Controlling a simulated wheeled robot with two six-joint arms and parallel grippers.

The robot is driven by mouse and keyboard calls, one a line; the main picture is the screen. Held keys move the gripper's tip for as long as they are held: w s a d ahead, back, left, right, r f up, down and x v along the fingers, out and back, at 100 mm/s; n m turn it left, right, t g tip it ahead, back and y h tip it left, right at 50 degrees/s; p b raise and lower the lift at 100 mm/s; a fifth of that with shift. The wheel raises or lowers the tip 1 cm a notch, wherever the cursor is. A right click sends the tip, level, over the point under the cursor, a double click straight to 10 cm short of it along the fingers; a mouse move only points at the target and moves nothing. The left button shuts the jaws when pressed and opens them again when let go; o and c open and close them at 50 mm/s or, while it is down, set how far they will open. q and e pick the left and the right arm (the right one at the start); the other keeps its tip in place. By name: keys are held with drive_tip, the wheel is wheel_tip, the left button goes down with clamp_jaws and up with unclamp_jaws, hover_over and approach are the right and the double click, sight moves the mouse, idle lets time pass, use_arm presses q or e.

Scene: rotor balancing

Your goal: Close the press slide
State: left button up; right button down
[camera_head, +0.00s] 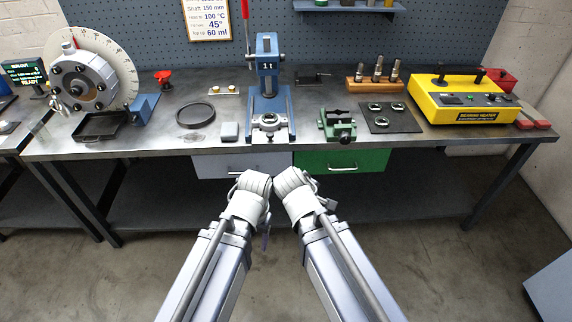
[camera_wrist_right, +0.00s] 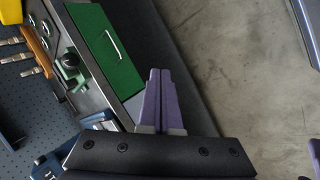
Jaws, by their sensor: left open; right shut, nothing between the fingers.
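The blue arbor press (camera_head: 267,65), marked 1 t, stands at the middle of the bench. At its foot a light slide plate (camera_head: 268,137) carries a round metal ring (camera_head: 268,122) and reaches to near the bench's front edge, in front of the ram. My left gripper (camera_head: 265,238) hangs below and in front of the bench, open, mostly hidden by its wrist and apart from the press. My right gripper shows in the wrist view with purple fingers (camera_wrist_right: 158,95) together and empty, near the green drawer. Neither gripper touches the slide.
A grey drawer (camera_head: 240,165) and a green drawer (camera_head: 340,161) sit under the bench top. A green vise (camera_head: 338,125) stands right of the press, a small grey block (camera_head: 229,131) left of it. A yellow bearing heater (camera_head: 463,98) is farther right. The floor in front is clear.

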drive_tip(key=w+f+n+t+b, duration=0.3)
drive_tip(key=w+n+t+b, duration=0.5)
drive_tip(key=w+n+b, duration=0.3)
use_arm(q)
wheel_tip(320, 180, down, 23)
drive_tip(key=b, duration=0.9)
use_arm(e)
drive_tip(key=w+a+f+n+t+y, duration=0.1)
drive_tip(key=a+n+t+y, duration=0.3)
drive_tip(key=n, duration=1.1)
drive_tip(key=shift+w+a+f+t, duration=0.25)
drive_tip(key=shift+w+a+t, duration=0.05)
drive_tip(key=shift+a, duration=0.95)
use_arm(q)
drive_tip(key=shift+w+r, duration=0.1)
drive_tip(key=shift+r, duration=0.05)
